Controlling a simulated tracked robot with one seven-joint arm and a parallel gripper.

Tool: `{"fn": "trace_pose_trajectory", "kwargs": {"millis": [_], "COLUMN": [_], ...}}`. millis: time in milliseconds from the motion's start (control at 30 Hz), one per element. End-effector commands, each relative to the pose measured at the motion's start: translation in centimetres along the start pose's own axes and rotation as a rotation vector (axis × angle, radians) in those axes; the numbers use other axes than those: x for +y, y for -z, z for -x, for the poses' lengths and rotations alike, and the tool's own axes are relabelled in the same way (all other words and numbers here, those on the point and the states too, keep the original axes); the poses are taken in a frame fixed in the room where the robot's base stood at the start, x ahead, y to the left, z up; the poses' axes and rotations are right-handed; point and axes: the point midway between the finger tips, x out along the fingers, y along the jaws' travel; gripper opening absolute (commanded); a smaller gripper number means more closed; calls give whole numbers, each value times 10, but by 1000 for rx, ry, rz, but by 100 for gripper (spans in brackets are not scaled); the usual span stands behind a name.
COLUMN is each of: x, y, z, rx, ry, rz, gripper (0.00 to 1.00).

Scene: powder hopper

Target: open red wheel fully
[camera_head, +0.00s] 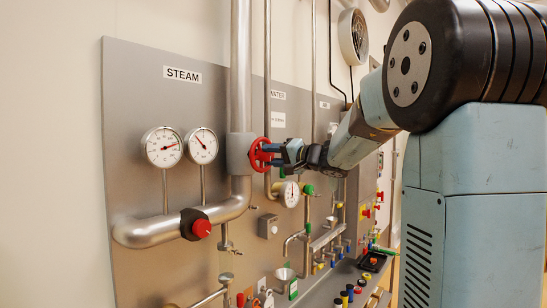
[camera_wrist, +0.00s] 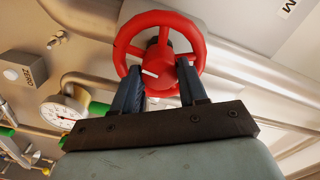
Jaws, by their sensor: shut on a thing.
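The red wheel (camera_head: 256,155) is mounted on a grey valve body on the thick vertical steam pipe. In the wrist view the red wheel (camera_wrist: 160,60) shows its round rim, spokes and hub, with a short white mark on the hub. My gripper (camera_head: 273,154) reaches the wheel from the right. In the wrist view my gripper (camera_wrist: 161,76) has its two dark blue fingers shut on the lower part of the wheel, one on each side of the hub.
Two steam gauges (camera_head: 163,147) (camera_head: 203,146) stand left of the wheel. Below are a red-capped fitting (camera_head: 201,229) on the pipe bend and a small gauge (camera_head: 289,194). Thin pipes and small valves crowd the panel under my arm.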

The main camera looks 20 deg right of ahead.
Motion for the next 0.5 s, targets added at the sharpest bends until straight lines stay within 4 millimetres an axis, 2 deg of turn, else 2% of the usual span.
{"fn": "trace_pose_trajectory", "kwargs": {"millis": [33,500], "x": [5,6], "y": [-3,-3], "z": [-1,-1], "rx": [-6,-6], "ry": [-8,-9], "rz": [19,135], "gripper": [12,12]}}
